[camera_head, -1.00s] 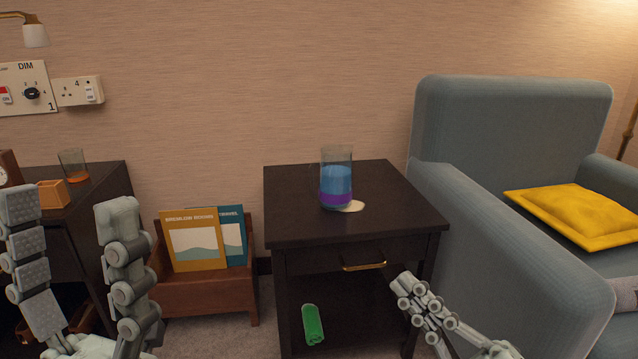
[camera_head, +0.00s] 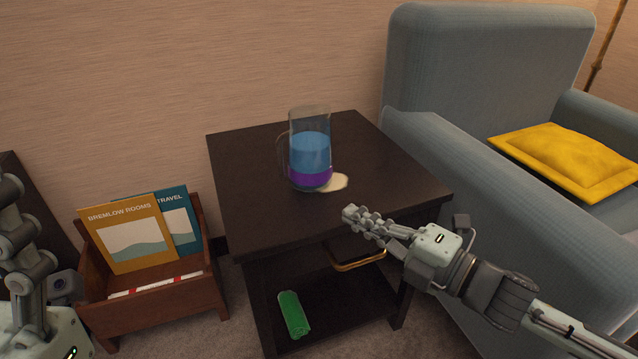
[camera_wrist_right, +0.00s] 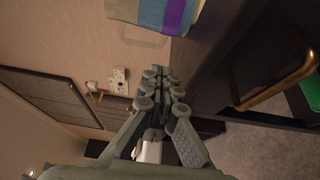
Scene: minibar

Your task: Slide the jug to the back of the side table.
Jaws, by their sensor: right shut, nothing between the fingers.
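The clear jug (camera_head: 310,150), with blue liquid over a purple band, stands upright near the middle of the dark side table (camera_head: 250,190). Its handle faces left. Wall-side tabletop behind it is bare. My right gripper (camera_head: 349,214) is shut and empty, just in front of the table's front edge and to the right of the jug, apart from it. In the right wrist view the jug (camera_wrist_right: 168,12) is at the top, beyond the shut fingers (camera_wrist_right: 160,76).
A cream patch (camera_head: 334,184) lies on the tabletop at the jug's right front. A drawer handle (camera_head: 358,262) juts from the table front; a green roll (camera_head: 294,314) lies on the shelf below. A grey armchair (camera_head: 480,70) stands close on the right, a magazine rack (camera_head: 165,315) on the left.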

